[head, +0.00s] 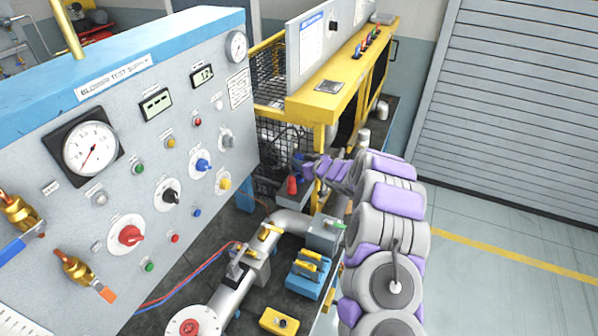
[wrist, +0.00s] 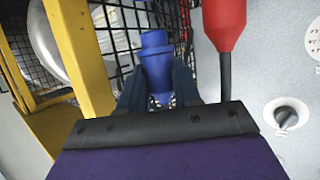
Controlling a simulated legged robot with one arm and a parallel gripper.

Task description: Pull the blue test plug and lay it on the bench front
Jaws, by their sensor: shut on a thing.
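The blue test plug (wrist: 157,62) stands between the dark fingers of my gripper (wrist: 158,92) in the wrist view. The jaws are shut on it. Its upper body and cap show; its lower end is hidden by the fingers and the wrist, so I cannot tell whether it sits in a socket. In the head view my gripper (head: 304,167) is beside the yellow-framed mesh cage, just above a small grey box. The plug is too small and covered to make out clearly there. The bench (head: 258,284) has a dark top that runs towards the front.
A red plug (wrist: 223,25) with a dark stem stands close beside the blue one; it shows on the grey box (head: 292,186). A pipe (head: 290,222), a blue block with yellow clips (head: 310,273) and a yellow box (head: 279,321) occupy the bench. Dark bare patches lie between them.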

